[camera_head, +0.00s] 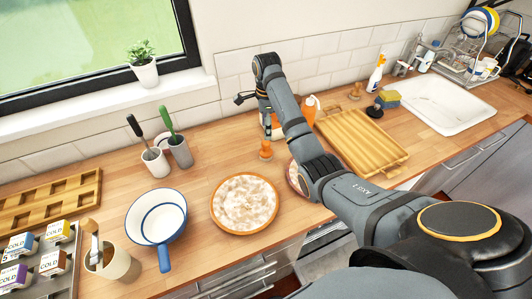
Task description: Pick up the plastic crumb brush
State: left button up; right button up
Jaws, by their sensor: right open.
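My right gripper (257,104) is open and hangs over the back of the counter, near the tiled wall. No brush shows between its fingers. I cannot tell for certain which thing is the plastic crumb brush. A green-handled tool (168,122) stands upright in a grey cup (181,152), left of the gripper. A black-handled tool (137,129) leans in a white cup (156,163) beside it. The lower ends of both tools are hidden in the cups. My right arm hides part of the counter behind it. My left gripper is not in view.
An orange bottle (309,109) is partly behind my arm. A round floury board (245,204), a white pan (157,214) and a ribbed wooden tray (362,138) take up counter room.

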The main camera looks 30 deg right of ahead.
aim_at(266, 142)
jog(key=f+b, duration=0.1)
jog(key=f, duration=0.2)
jog(key=f+b, duration=0.1)
jog(key=shift+w+f+b, duration=0.15)
jog(key=shift+w+b, duration=0.15)
jog(key=shift+w, duration=0.05)
jog(key=shift+w+f, duration=0.2)
jog(key=shift+w, duration=0.05)
jog(key=shift+s+d+f+b, duration=0.1)
jog(key=shift+s+f+b, duration=0.15)
jog(key=shift+f+b, duration=0.85)
jog(key=shift+w+d+f+p, duration=0.15)
jog(key=shift+f+p, duration=0.6)
jog(key=shift+f, duration=0.55)
jog(key=c, duration=0.3)
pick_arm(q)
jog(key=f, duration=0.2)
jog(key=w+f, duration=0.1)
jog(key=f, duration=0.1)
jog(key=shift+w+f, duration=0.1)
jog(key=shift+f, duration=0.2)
pick_arm(e)
grip_shut()
